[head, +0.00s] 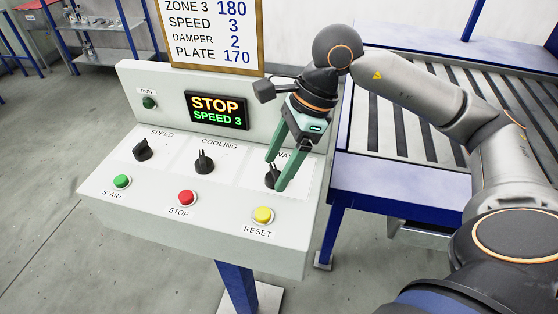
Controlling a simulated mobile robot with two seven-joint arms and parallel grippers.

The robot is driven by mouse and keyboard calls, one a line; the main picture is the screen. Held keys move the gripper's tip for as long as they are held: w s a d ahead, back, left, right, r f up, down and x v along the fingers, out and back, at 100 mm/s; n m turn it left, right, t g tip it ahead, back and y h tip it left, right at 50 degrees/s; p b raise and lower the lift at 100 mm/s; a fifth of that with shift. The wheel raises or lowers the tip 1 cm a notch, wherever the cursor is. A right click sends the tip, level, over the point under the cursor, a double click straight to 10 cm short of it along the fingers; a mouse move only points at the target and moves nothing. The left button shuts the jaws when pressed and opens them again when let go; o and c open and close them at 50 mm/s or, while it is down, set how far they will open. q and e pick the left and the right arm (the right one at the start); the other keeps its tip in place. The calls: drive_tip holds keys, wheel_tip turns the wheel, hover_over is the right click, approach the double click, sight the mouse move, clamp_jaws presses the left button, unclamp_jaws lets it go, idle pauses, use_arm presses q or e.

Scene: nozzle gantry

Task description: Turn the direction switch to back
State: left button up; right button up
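The console's right-hand black rotary switch (270,179) sits under a label partly hidden by my gripper; only the letters "WAY" or similar show. I take it as the direction switch. My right gripper (276,173) points down at this switch, its two green fingers apart with the knob between or just below them. I cannot tell whether they touch it. The knob is partly hidden by the near finger, so its pointing direction is unclear. The display (217,110) reads STOP, SPEED 3. My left gripper is not in view.
The speed switch (142,149) and cooling switch (204,162) stand to the left. Green start (122,181), red stop (186,197) and yellow reset (263,215) buttons line the front. A roller conveyor (425,125) lies to the right, and a sign (208,35) stands behind.

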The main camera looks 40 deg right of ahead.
clamp_jaws()
idle(0.4)
